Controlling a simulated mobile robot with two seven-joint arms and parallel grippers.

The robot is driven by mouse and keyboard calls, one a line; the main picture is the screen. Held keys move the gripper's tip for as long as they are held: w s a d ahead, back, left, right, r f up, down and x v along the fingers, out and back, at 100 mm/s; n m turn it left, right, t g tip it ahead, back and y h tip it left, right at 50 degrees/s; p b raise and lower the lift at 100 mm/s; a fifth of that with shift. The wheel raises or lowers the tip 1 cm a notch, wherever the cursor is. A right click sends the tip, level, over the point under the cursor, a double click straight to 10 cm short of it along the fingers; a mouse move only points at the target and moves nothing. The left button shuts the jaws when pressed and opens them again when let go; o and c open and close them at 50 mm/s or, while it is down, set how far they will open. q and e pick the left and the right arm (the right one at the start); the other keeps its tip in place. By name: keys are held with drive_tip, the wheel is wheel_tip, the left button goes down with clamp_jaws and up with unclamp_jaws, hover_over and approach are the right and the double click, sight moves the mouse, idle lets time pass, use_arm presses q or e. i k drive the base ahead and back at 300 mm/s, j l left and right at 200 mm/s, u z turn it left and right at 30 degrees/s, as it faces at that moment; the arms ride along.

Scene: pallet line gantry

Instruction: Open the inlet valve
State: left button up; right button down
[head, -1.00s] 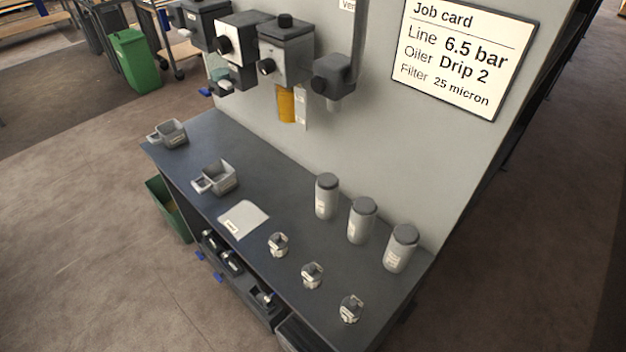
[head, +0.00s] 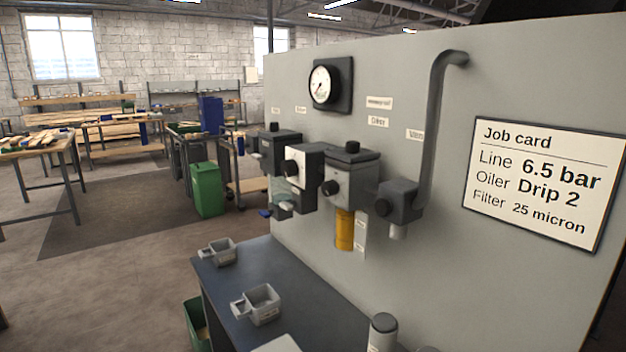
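A row of air-line units hangs on the grey upright panel (head: 300,75) in the head view. The leftmost is a dark block (head: 281,143), seen at a steep angle and partly hidden by the white-fronted unit (head: 304,163) beside it. A small blue part (head: 265,213) shows low at the left end of the row. I cannot tell for certain which part is the inlet valve, or how its handle stands. The small labels above the left units are too small to read. Neither of my grippers is in view.
A round gauge (head: 323,84) sits above the row. A grey unit (head: 350,180) with a yellow bowl (head: 345,229) and a dark block (head: 399,198) with a bent pipe (head: 437,120) follow rightward. The job card (head: 545,185) is at right. Grey trays stand on the bench (head: 235,290) below.

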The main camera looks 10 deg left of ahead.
sight(241, 146)
drive_tip(key=i+j+z, duration=0.1)
drive_tip(key=j, duration=1.6)
